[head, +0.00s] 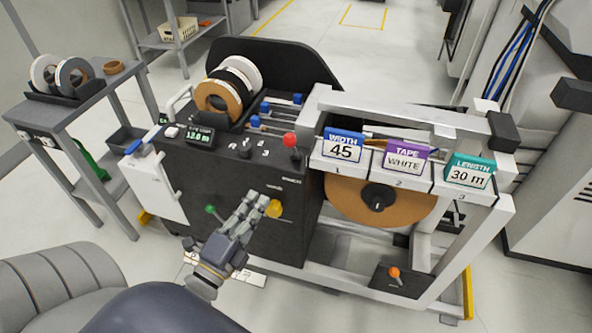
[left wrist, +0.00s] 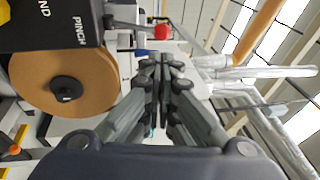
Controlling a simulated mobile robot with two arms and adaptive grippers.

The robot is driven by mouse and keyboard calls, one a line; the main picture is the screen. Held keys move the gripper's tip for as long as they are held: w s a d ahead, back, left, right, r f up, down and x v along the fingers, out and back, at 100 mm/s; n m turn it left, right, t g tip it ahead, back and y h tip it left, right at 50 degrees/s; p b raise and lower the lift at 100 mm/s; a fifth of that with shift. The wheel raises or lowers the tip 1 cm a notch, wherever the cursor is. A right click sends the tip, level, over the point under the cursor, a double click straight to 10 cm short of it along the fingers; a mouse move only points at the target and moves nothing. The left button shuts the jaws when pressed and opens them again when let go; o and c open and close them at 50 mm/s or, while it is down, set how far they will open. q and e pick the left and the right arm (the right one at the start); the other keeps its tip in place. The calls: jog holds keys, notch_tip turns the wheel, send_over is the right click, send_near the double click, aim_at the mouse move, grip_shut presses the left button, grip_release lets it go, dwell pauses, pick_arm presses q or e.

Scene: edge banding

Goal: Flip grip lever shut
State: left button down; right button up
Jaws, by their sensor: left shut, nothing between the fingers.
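The black machine front (head: 262,236) carries levers with coloured knobs. A green knob (head: 210,209) is left of my left gripper, and a yellow knob (head: 274,208) is right beside its fingertips. A red knob (head: 290,140) stands on the top edge and also shows beyond the fingers in the left wrist view (left wrist: 162,32). I cannot read which lever is labelled grip. My left gripper (head: 260,197) is shut and empty in front of the panel, its fingers pointing up and right. I cannot tell whether it touches the yellow knob. My right gripper is out of view.
A large brown tape roll (head: 403,209) hangs under three signs reading 45, WHITE and 30 m. An orange knob (head: 394,272) is low on the right. Tape rolls (head: 220,95) stand on the machine top.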

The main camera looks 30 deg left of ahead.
pick_arm(q)
jog(key=p, duration=0.3)
send_near(293, 145)
jog(key=w, duration=0.3)
jog(key=w+r, duration=0.1)
jog(key=w, duration=0.2)
jog(key=shift+w+a+r, duration=0.1)
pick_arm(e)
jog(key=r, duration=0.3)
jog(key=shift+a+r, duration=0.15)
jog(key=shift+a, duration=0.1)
